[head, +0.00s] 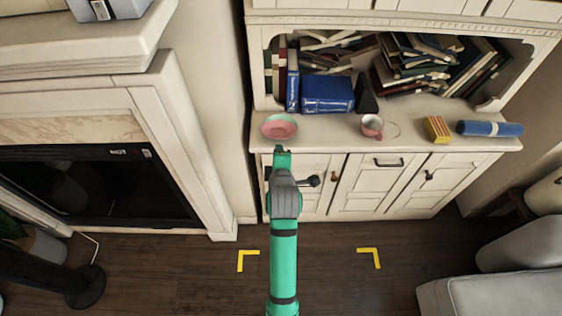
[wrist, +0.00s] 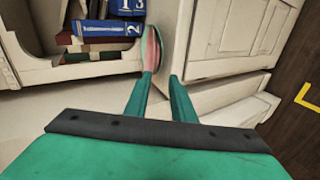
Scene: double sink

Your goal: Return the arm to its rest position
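My gripper (head: 282,151) is at the end of my green arm, which reaches forward to the front edge of the cabinet's counter. In the wrist view, my gripper's two green fingers (wrist: 161,78) stand apart with a clear gap between them. A pink and pale green dish (head: 279,126) sits on the counter just beyond the fingertips. In the wrist view the dish (wrist: 152,47) appears nearly edge-on at the left fingertip. I cannot tell whether they touch. Nothing shows held between the fingers.
A pink cup (head: 372,126), a striped yellow block (head: 437,130) and a blue roll (head: 490,128) lie farther right on the counter. Books (head: 327,93) fill the shelf behind. A fireplace (head: 80,180) stands left and a pale seat (head: 490,293) right.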

